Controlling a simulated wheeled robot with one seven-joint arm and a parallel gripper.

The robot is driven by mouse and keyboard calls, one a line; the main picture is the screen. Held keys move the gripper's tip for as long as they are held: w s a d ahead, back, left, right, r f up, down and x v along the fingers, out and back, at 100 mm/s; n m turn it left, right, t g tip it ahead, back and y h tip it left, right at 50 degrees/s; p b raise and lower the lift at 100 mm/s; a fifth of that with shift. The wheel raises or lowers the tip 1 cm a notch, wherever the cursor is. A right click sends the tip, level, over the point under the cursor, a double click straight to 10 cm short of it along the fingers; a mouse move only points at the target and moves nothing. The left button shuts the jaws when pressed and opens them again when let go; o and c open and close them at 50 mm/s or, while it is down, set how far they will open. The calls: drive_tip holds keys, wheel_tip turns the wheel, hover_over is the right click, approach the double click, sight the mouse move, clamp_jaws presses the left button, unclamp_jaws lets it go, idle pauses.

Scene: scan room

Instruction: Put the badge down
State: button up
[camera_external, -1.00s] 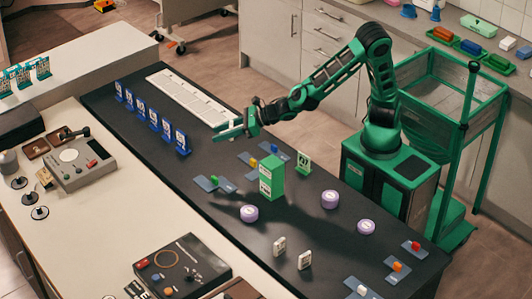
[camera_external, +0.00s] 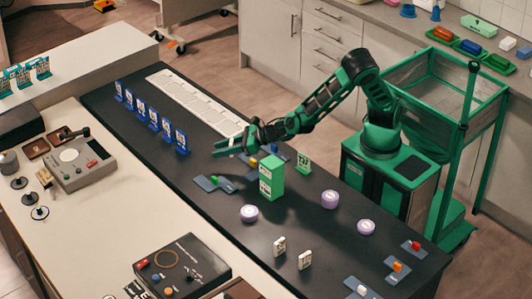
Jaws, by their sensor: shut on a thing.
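My gripper (camera_external: 232,148) is above the dark counter (camera_external: 185,200), left of the green box and just beyond the blue-grey slips. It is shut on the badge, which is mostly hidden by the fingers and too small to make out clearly. The badge appears held above the counter, though the exact gap cannot be told.
Blue stands (camera_external: 154,119) form a row at the left. A white slotted strip (camera_external: 195,102) lies behind.

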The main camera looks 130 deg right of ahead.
drive_tip(key=shift+f, duration=2.45)
drive_tip(key=shift+f, duration=0.4)
drive_tip(key=shift+f, duration=0.2)
drive_tip(key=o, duration=1)
drive_tip(key=shift+r, duration=0.1)
